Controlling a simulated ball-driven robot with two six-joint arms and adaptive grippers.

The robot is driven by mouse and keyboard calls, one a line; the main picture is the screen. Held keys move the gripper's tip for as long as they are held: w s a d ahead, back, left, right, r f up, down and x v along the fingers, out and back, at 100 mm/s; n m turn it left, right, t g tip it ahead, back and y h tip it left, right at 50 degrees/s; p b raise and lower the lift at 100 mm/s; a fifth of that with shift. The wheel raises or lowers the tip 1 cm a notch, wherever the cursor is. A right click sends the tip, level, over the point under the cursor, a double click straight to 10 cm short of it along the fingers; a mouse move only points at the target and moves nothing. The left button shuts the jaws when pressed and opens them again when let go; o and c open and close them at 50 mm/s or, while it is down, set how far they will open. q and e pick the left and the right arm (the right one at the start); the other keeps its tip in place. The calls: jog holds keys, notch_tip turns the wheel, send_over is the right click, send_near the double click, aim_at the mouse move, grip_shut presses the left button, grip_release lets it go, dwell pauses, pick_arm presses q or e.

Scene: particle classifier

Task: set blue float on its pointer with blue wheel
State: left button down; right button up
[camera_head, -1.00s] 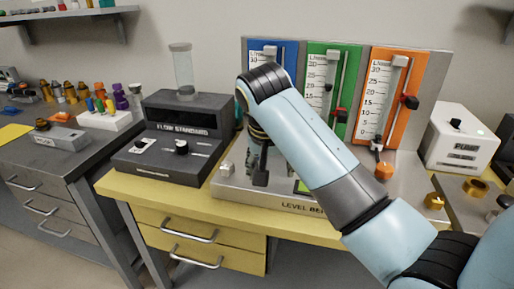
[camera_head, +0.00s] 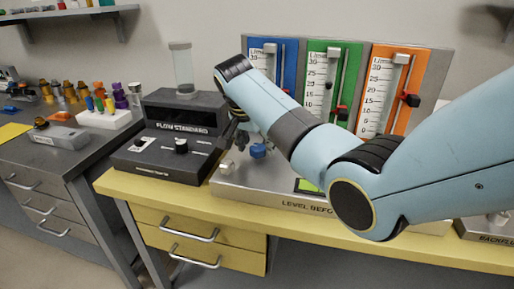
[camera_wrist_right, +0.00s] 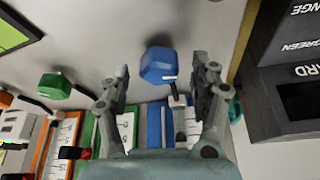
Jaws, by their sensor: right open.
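The blue wheel (camera_head: 258,151) is a faceted knob low on the grey stand, right of my right gripper (camera_head: 232,130) in the head view. In the right wrist view the blue wheel (camera_wrist_right: 157,65) shows between the open, empty fingers (camera_wrist_right: 161,85), apparently apart from them. The blue scale panel (camera_head: 287,56) stands above it, its lower part hidden by my arm. The blue panel (camera_wrist_right: 153,124) appears upside down in the wrist view. I cannot make out the blue float or its pointer. My left gripper is not in view.
The green panel (camera_head: 316,61) and orange panel (camera_head: 388,62) stand to the right, with a green wheel (camera_wrist_right: 54,86) in the wrist view. The dark flow standard box (camera_head: 172,148) stands close at the left. My right arm crosses the stand's front.

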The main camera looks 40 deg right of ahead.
jog(key=shift+w+d+f, duration=0.1)
jog(key=shift+d+f, duration=0.1)
jog(key=shift+f, duration=0.25)
jog(key=shift+c, duration=0.4)
jog(key=c, duration=1.1)
jog(key=shift+r+n+p, duration=0.1)
jog(key=shift+n+p, duration=0.2)
jog(key=shift+p, duration=0.3)
jog(key=n+t+y+p, duration=0.1)
jog(key=n+p, duration=0.2)
jog(key=p, duration=0.1)
jog(key=n+p, duration=0.3)
jog(key=p, duration=0.1)
jog(key=shift+d+r+t+y, duration=0.1)
jog(key=shift+d+t+y, duration=0.05)
jog(key=shift+t+y, duration=0.25)
jog(key=n+y+p, duration=0.1)
jog(key=n+p, duration=0.1)
jog(key=n, duration=0.1)
jog(key=shift+n+t, duration=0.4)
jog(key=shift+d+n+y, duration=0.1)
jog(key=shift+n+y, duration=0.5)
jog(key=shift+n, duration=0.6)
jog(key=shift+f+n+y, duration=0.2)
jog(key=shift+n+y, duration=0.3)
jog(key=shift+n, duration=0.7)
